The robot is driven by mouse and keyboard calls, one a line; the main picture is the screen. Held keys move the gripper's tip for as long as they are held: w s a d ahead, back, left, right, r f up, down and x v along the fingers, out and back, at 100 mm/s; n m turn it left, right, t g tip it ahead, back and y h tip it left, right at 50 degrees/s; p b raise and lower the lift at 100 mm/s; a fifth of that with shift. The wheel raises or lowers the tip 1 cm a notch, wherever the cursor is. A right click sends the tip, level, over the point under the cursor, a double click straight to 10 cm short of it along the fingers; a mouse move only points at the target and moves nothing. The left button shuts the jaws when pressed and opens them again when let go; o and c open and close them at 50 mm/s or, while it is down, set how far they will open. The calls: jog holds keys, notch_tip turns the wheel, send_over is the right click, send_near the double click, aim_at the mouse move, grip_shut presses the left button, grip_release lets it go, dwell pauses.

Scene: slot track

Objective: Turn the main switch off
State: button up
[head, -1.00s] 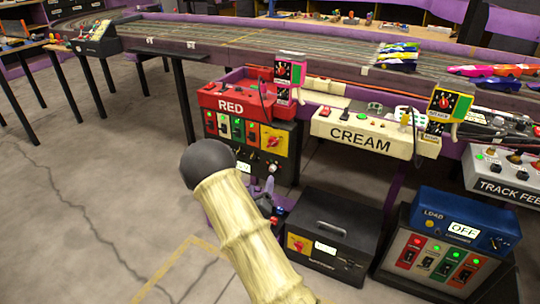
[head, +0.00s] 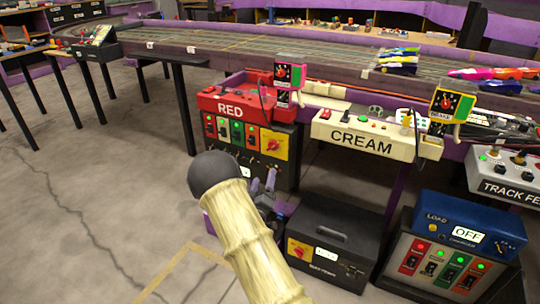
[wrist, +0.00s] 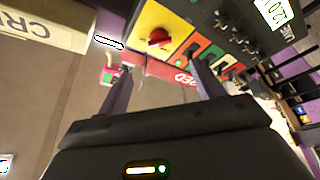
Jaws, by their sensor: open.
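A red rotary knob on a yellow plate (wrist: 158,38) shows at the top of the wrist view. It is on the front of the black unit under the red RED box (head: 232,106), where the yellow plate (head: 274,146) also shows in the head view. No label reading main switch is legible. My gripper (wrist: 163,68) is open, with its two purple fingers apart and nothing between them. The knob appears beyond the fingertips, apart from them. In the head view my pale arm covers most of my gripper (head: 264,188), low in front of this unit.
Coloured switches (head: 237,129) sit left of the yellow plate. A black box (head: 330,238) with another yellow-plated red knob (head: 299,250) stands on the floor nearby. The CREAM box (head: 362,132) and a blue-topped charger (head: 462,222) are to the right. Open floor (head: 100,200) lies left.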

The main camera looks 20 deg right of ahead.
aim_at(271, 148)
jog(key=b+x, duration=0.3)
jog(key=x, duration=0.9)
jog(key=shift+w+d+b, duration=0.15)
jog(key=shift+w+b, duration=0.05)
jog(key=shift+b, duration=0.2)
jog(key=shift+c, duration=0.2)
jog(key=c, duration=0.9)
